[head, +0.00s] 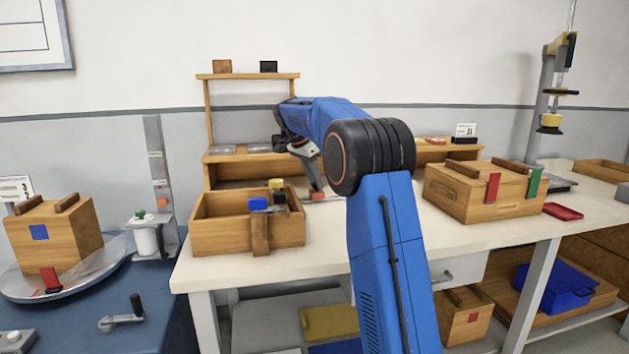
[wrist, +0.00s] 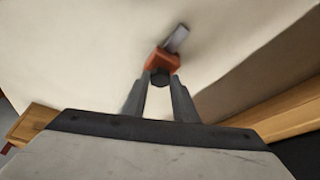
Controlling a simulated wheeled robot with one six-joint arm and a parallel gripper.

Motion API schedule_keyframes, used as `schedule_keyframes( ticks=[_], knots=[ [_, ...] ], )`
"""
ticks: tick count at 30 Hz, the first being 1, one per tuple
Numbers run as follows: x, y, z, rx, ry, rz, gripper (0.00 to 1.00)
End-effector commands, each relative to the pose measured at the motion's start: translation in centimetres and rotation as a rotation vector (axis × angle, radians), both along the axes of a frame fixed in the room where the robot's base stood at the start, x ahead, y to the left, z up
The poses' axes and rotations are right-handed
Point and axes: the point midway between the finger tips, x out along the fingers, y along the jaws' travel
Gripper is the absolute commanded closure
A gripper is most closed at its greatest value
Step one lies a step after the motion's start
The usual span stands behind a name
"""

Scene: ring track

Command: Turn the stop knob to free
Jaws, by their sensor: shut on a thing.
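In the wrist view, my gripper (wrist: 160,88) is shut on a small dark knob (wrist: 160,79), with one finger on each side of it. Just beyond the knob is an orange block (wrist: 163,61) with a grey bar (wrist: 176,38) pointing up and to the right. In the head view, my gripper (head: 316,186) points down at the pale bench top, and the orange block (head: 318,197) shows at its tips. The knob is hidden there. No marking for free or stop is readable in either view.
An open wooden box (head: 213,236) stands left of my gripper, with a wooden shelf (head: 206,120) behind. A lidded wooden box (head: 462,204) is to the right. A grey upright with an orange piece (head: 161,201) stands farther left. Pale bench top (head: 320,240) in front is clear.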

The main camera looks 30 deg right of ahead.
Motion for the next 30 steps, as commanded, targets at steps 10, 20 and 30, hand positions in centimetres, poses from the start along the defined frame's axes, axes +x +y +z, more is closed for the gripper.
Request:
schedule_keyframes(
  ticks=[10, 20, 30],
  knots=[
    [-0.40, -0.12, 0.05, 0.000, -0.002, 0.307, 0.97],
    [-0.68, -0.32, 0.06, 0.000, -0.002, 0.620, 0.97],
    [-0.84, -0.64, 0.00, 0.001, -0.001, 0.941, 0.97]
  ],
)
